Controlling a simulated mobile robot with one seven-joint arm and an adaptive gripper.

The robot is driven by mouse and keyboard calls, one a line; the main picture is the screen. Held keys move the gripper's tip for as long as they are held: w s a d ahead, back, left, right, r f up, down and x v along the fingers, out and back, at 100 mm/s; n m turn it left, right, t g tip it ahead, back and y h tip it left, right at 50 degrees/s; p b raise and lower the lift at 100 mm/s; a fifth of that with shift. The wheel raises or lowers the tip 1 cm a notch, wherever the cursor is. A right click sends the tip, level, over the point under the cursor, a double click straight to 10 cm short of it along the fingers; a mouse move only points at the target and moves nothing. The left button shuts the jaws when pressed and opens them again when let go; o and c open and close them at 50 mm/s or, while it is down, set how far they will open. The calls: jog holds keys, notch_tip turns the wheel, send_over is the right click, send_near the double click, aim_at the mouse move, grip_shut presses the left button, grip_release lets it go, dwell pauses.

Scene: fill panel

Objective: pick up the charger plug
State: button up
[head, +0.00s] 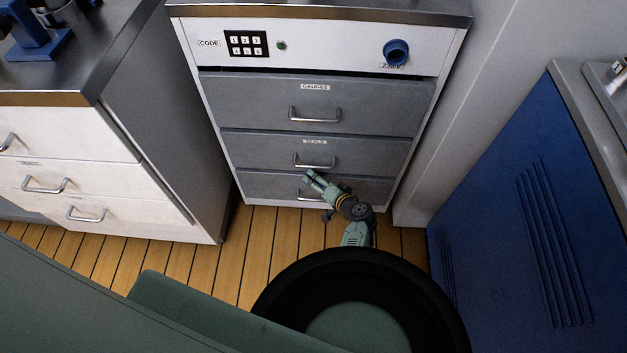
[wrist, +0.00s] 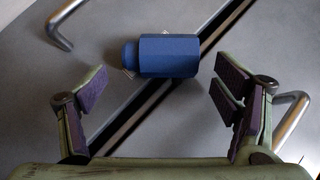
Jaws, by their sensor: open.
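A blue cylinder with a narrower left end and small metal pieces at its lower left, seemingly the charger plug (wrist: 168,56), shows in the wrist view. It appears ahead of my gripper (wrist: 161,88), between the lines of its two fingers and touching neither. The fingers are spread wide and empty. Behind the plug are grey drawer fronts; I cannot tell what it rests on. In the head view my gripper (head: 311,180) is in front of the lower drawers, and I cannot make out this plug there.
A grey drawer cabinet (head: 316,102) carries a keypad (head: 246,44) and a blue round fitting (head: 397,52) on its white top panel. Drawer handles (head: 314,115) stick out close to my gripper. A white cabinet (head: 80,150) stands left and a blue one (head: 530,210) right.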

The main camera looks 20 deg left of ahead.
jog(key=shift+a, duration=0.1)
jog(key=c, duration=1.4)
jog(key=shift+o, duration=0.2)
